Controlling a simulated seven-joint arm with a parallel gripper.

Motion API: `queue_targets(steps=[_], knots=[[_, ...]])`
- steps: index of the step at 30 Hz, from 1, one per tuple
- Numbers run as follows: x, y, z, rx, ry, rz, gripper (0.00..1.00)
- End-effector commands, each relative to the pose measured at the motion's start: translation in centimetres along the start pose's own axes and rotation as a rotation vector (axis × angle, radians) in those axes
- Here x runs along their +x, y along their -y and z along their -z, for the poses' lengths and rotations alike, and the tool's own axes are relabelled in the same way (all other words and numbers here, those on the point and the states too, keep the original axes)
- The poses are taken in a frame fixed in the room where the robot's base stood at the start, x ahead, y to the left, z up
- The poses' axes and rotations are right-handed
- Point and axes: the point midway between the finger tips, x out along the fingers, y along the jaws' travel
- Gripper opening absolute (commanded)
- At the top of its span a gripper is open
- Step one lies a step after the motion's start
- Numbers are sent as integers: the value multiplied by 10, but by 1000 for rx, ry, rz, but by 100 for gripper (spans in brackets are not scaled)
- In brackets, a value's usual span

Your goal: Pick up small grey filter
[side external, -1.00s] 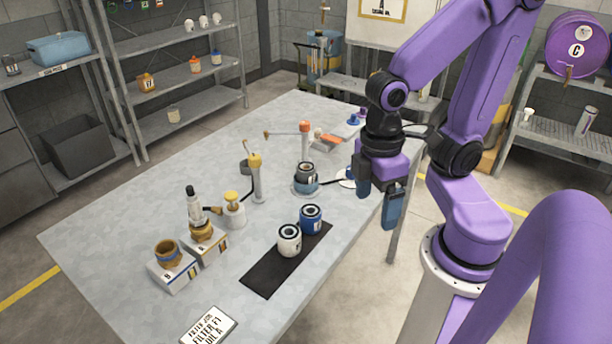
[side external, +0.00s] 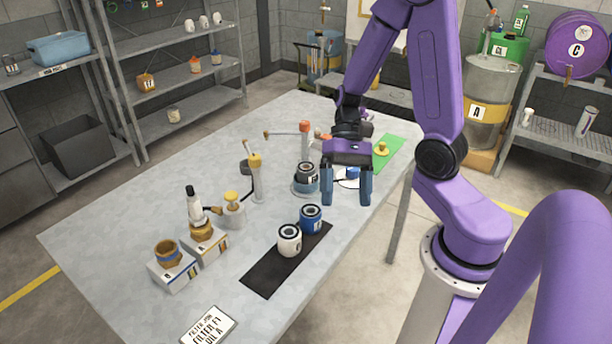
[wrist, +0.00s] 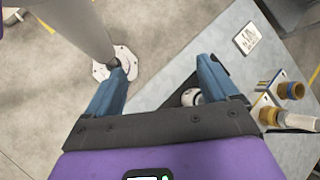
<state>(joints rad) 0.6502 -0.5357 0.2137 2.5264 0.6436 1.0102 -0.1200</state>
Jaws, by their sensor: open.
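A small dark grey filter (side external: 307,174) with a pale label stands upright on a round grey-blue dish (side external: 297,189) in the middle of the table. My gripper (side external: 346,202) is open and empty, with its blue fingers pointing down, just right of the grey filter in the side view and apart from it. A white filter (side external: 289,241) and a blue filter (side external: 311,218) stand on a black mat (side external: 264,275) nearer the camera. In the wrist view, my open gripper (wrist: 161,70) has the white filter (wrist: 190,97) near its right finger; the grey filter is not visible there.
Left of the dish stand a yellow-topped post (side external: 256,178) and a pump bottle (side external: 233,212). Two labelled boxes (side external: 176,275) hold brown parts. An orange-topped post (side external: 305,140) is behind the dish. A green mat (side external: 395,150) lies at the far right edge.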

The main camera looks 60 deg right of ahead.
Motion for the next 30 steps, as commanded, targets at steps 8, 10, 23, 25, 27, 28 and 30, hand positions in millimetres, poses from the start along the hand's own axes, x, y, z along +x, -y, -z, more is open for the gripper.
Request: queue_targets(steps=[8,10,23,25,27,28,30], knots=[[-15,-2,34,358,20,311,87],[-20,-4,43,442,22,393,87],[-55,-39,98,932,7,929,87],[-60,-49,105,1007,1,1020,87],[-65,-60,112,1082,-7,1114,87],[-67,-66,115,1114,-10,1154,87],[-71,-78,120,1185,-18,1247,87]])
